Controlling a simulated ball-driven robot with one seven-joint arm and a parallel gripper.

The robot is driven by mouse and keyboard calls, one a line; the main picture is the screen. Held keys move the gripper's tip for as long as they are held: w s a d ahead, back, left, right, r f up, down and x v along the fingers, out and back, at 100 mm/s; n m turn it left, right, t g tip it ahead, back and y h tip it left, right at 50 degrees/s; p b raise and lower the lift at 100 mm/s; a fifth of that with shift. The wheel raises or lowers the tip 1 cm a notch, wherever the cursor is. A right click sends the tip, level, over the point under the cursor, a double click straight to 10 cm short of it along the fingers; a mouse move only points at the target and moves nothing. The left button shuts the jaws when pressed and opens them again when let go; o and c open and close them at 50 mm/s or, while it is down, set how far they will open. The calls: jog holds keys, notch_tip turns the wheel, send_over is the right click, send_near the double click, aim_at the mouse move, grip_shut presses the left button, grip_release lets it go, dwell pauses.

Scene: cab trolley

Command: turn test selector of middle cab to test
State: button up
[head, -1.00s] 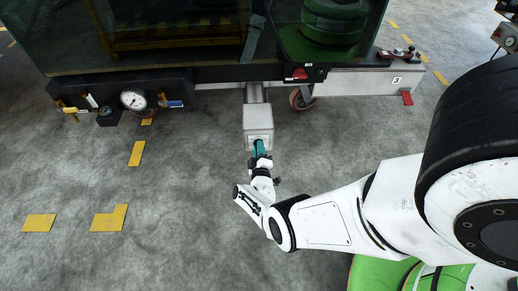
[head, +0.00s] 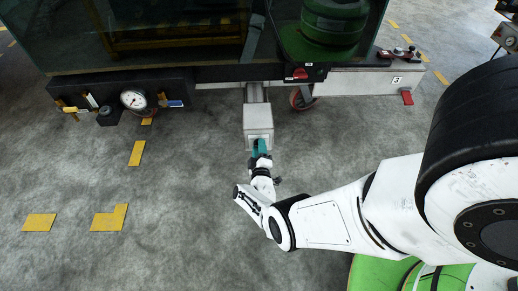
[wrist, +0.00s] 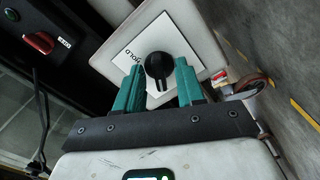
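The selector is a black round knob (wrist: 158,72) on a white label plate on the face of a pale box. Printed letters beside it look like HOLD, partly hidden by a finger. In the head view the box (head: 258,120) hangs on a post below the cab's front edge. My gripper (wrist: 159,82) has teal fingers, one on each side of the knob, with gaps visible between them and it. It is open. In the head view my gripper (head: 260,148) is at the near face of the box, and the knob is hidden there.
A pressure gauge (head: 133,99) with small valves is on a dark bar at left. A red switch (wrist: 39,42) is on a dark panel in the wrist view. A caster wheel (head: 301,99) and a red tag (head: 407,97) are at right. The floor at left is clear.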

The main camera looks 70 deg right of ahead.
jog(key=p+v, duration=0.4)
jog(key=v, duration=0.6)
jog(key=shift+s+a+p, duration=0.15)
jog(key=shift+a+p, duration=0.15)
jog(key=shift+a, duration=0.05)
